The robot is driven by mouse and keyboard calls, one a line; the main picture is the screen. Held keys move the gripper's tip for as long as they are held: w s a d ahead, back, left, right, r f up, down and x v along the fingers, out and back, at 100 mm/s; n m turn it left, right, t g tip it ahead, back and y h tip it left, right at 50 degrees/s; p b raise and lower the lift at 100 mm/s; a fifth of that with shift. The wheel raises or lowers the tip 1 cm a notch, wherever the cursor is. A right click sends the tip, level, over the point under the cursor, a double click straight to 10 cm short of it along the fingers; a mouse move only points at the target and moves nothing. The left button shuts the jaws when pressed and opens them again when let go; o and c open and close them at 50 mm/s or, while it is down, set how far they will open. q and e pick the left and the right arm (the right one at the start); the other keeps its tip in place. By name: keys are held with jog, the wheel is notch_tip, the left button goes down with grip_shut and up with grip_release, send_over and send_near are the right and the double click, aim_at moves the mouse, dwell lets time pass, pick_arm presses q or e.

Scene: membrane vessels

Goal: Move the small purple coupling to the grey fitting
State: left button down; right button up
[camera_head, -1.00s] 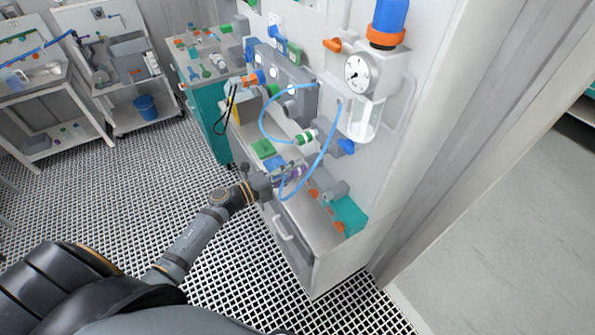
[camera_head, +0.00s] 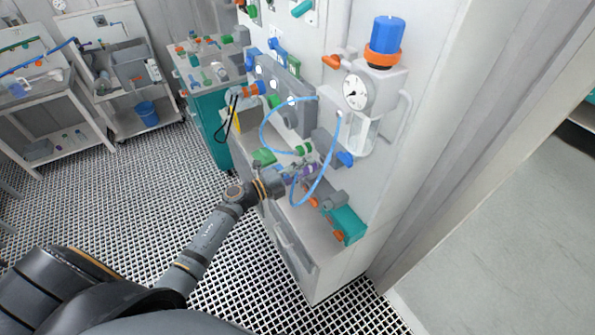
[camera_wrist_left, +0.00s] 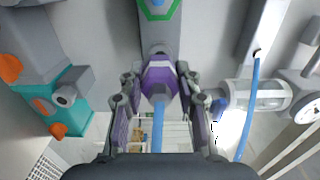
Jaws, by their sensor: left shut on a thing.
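My left gripper (camera_head: 296,172) reaches in from the left to the front of the wall panel, above the grey bench. It is shut on the small purple coupling (camera_head: 312,168). In the left wrist view the purple coupling (camera_wrist_left: 160,78), with a pale band, sits between the two fingers of my left gripper (camera_wrist_left: 160,100), and a blue hose runs down from it. A grey fitting (camera_head: 324,143) stands on the panel just beyond the coupling. In the wrist view a grey body (camera_wrist_left: 158,35) lies directly behind the coupling; I cannot tell whether they touch. My right gripper is not in view.
A blue hose (camera_head: 263,125) loops in front of the panel, with a green coupling (camera_head: 304,148) nearby. A gauge (camera_head: 356,92) and a blue-capped vessel (camera_head: 386,35) are above right. A teal block (camera_head: 346,225) lies on the bench's right end.

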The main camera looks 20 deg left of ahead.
pick_arm(q)
jog(key=shift+x, duration=0.85)
jog(key=shift+p, duration=0.3)
dwell(1.4)
jog(key=shift+w+d, duration=0.35)
jog(key=shift+w, duration=0.15)
dwell(0.4)
jog(key=c, duration=0.8)
grip_release()
jog(key=shift+c, duration=0.2)
jog(key=v, duration=1.2)
